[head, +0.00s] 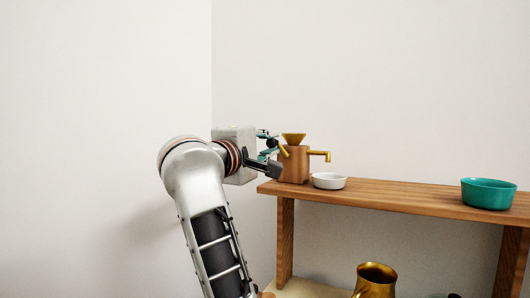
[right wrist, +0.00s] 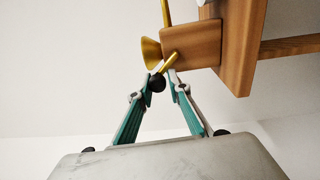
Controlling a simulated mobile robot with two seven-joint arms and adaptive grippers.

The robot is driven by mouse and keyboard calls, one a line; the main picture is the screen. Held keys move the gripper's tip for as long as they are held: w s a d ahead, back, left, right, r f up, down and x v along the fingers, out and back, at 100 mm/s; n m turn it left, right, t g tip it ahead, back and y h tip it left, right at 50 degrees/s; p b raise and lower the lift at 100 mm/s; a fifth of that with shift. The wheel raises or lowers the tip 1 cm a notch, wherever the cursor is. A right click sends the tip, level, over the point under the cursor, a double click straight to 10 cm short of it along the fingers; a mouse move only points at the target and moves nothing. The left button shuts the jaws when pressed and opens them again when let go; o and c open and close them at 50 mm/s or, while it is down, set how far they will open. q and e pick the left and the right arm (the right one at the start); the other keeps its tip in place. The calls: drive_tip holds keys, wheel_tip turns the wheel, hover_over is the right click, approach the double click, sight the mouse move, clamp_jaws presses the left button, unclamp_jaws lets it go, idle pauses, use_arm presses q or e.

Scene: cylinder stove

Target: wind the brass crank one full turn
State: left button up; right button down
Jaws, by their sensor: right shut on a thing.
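A wooden grinder (head: 294,165) with a brass funnel (head: 293,139) on top and a brass spout (head: 320,154) on its right side stands at the shelf's left end. Its brass crank (head: 284,151) sticks out on the left side, slanting up and left. My right gripper (head: 271,155) comes from the left and is shut on the crank's end. In the right wrist view, the crank (right wrist: 171,62) runs from the grinder body (right wrist: 192,46) to a dark knob (right wrist: 157,84) between the fingers. My left gripper is out of view.
A small white bowl (head: 329,181) stands just right of the grinder, below the spout. A teal bowl (head: 488,193) is farther right on the wooden shelf (head: 400,194). A brass mug (head: 375,280) stands lower down. The shelf between the bowls is clear.

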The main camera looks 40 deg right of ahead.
sight(289, 137)
drive_tip(key=m, duration=0.1)
drive_tip(key=s+m, duration=0.1)
drive_tip(key=m, duration=0.2)
drive_tip(key=shift+s+d+r+m+b, duration=0.2)
drive_tip(key=shift+d+r+m+b, duration=0.15)
drive_tip(key=shift+m+b, duration=0.05)
drive_tip(key=m, duration=0.2)
drive_tip(key=shift+s+d+m+g, duration=0.15)
drive_tip(key=shift+s+m+g, duration=0.15)
drive_tip(key=shift+s, duration=0.1)
drive_tip(key=shift+s+d+m+b, duration=0.15)
drive_tip(key=shift+m+b, duration=0.15)
drive_tip(key=shift+m, duration=0.2)
drive_tip(key=shift+f, duration=0.1)
drive_tip(key=c, duration=1.9)
unclamp_jaws()
drive_tip(key=shift+s+r, duration=0.1)
drive_tip(key=shift+r, duration=0.15)
drive_tip(key=v, duration=0.7)
drive_tip(key=shift+a+f, duration=0.1)
drive_tip(key=shift+a, duration=0.25)
